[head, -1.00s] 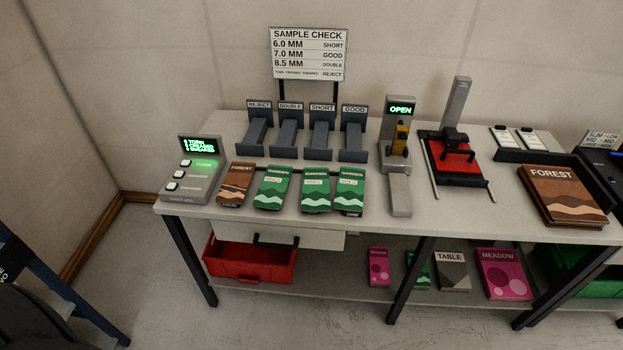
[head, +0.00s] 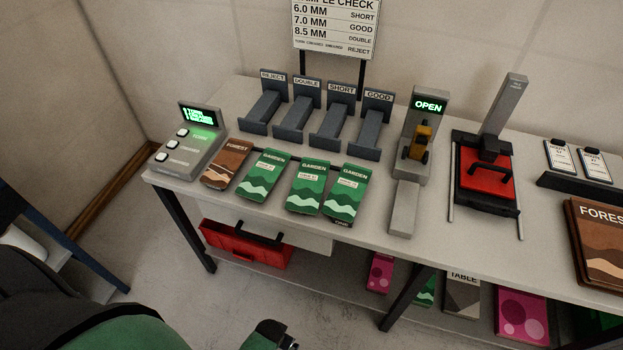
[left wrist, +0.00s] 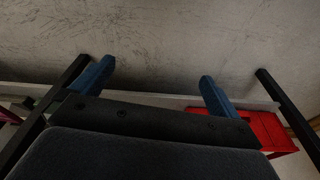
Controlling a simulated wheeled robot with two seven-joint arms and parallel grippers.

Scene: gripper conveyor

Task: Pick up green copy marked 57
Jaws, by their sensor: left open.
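Three green GARDEN copies lie in a row on the table in the head view: a left one (head: 262,180), a middle one (head: 306,190) and a right one (head: 344,195). Each has a small pale label, but the numbers are too small to read, so I cannot tell which is marked 57. In the left wrist view my left gripper (left wrist: 153,82) has its two blue fingers wide apart with nothing between them, over the floor in front of the table. A dark part of my arm shows at the bottom of the head view. My right gripper is not in view.
A brown FOREST copy (head: 227,164) lies left of the green ones, beside a button console (head: 190,145). Behind stand grey slots marked REJECT, DOUBLE, SHORT and GOOD (head: 370,125). A gauge (head: 418,150) reads OPEN. A red tray (head: 245,248) sits below the table.

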